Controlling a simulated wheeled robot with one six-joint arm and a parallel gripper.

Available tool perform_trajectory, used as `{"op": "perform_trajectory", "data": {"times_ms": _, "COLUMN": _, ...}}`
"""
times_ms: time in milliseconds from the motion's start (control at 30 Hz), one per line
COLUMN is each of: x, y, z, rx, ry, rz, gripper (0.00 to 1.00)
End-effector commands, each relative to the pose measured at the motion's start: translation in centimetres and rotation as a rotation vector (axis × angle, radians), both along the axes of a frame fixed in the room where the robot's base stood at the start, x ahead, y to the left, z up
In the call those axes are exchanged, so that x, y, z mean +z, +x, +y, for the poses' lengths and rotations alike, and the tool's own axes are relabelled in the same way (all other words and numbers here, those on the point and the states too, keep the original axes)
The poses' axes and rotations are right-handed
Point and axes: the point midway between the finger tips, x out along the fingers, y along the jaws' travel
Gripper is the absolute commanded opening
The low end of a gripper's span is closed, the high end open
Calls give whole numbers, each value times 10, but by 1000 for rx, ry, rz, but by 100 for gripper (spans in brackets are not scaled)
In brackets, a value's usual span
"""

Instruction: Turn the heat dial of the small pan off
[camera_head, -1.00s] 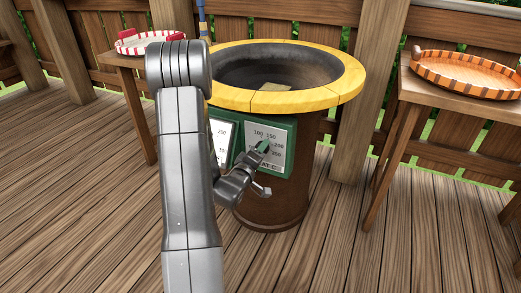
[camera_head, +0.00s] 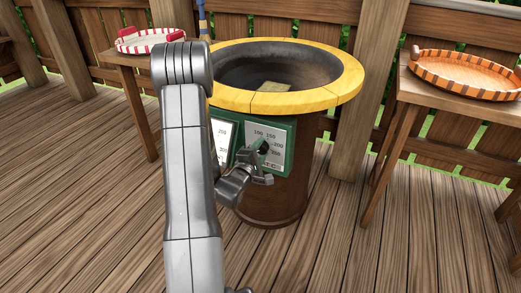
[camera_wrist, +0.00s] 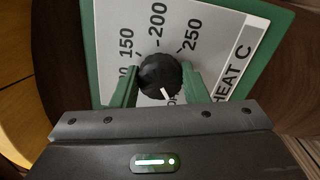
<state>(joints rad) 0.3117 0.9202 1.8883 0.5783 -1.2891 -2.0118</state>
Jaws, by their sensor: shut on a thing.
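A black round heat dial (camera_wrist: 158,74) sits on a white scale plate (camera_wrist: 225,40) marked 150, 200, 250 and HEAT C, with a green border. The dial's white mark points down and slightly right in the wrist view, toward lettering partly hidden by my gripper. My gripper (camera_wrist: 160,88) has its green fingers on either side of the dial and is shut on it. In the head view my gripper (camera_head: 257,162) is at the right-hand panel (camera_head: 277,134) on the front of the brown round stand (camera_head: 270,205). Which pan this dial serves cannot be told.
A second scale panel (camera_head: 222,138) is beside it, partly behind my arm. The yellow-rimmed basin (camera_head: 345,85) tops the stand. An orange tray (camera_head: 466,72) lies on a wooden table at right; a red-and-white tray (camera_head: 148,42) is at left. Open deck floor surrounds the stand.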

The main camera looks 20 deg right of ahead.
Motion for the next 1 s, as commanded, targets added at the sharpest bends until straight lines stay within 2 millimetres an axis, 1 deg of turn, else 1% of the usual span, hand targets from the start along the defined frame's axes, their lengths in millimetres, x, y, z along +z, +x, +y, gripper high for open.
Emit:
{"op": "perform_trajectory", "data": {"times_ms": 467, "x": -1, "y": 0, "z": 0, "rx": 0, "ry": -9, "rz": 16, "gripper": 18}}
{"op": "perform_trajectory", "data": {"times_ms": 500, "x": -1, "y": 0, "z": 0, "rx": 0, "ry": -9, "rz": 16, "gripper": 42}}
{"op": "perform_trajectory", "data": {"times_ms": 567, "x": -1, "y": 0, "z": 0, "rx": 0, "ry": -9, "rz": 16, "gripper": 54}}
{"op": "perform_trajectory", "data": {"times_ms": 600, "x": -1, "y": 0, "z": 0, "rx": 0, "ry": -10, "rz": 15, "gripper": 62}}
{"op": "perform_trajectory", "data": {"times_ms": 867, "x": 0, "y": 0, "z": 0, "rx": 1, "ry": -9, "rz": 13, "gripper": 62}}
{"op": "perform_trajectory", "data": {"times_ms": 1000, "x": 0, "y": -4, "z": 6, "rx": 2, "ry": -9, "rz": 15, "gripper": 62}}
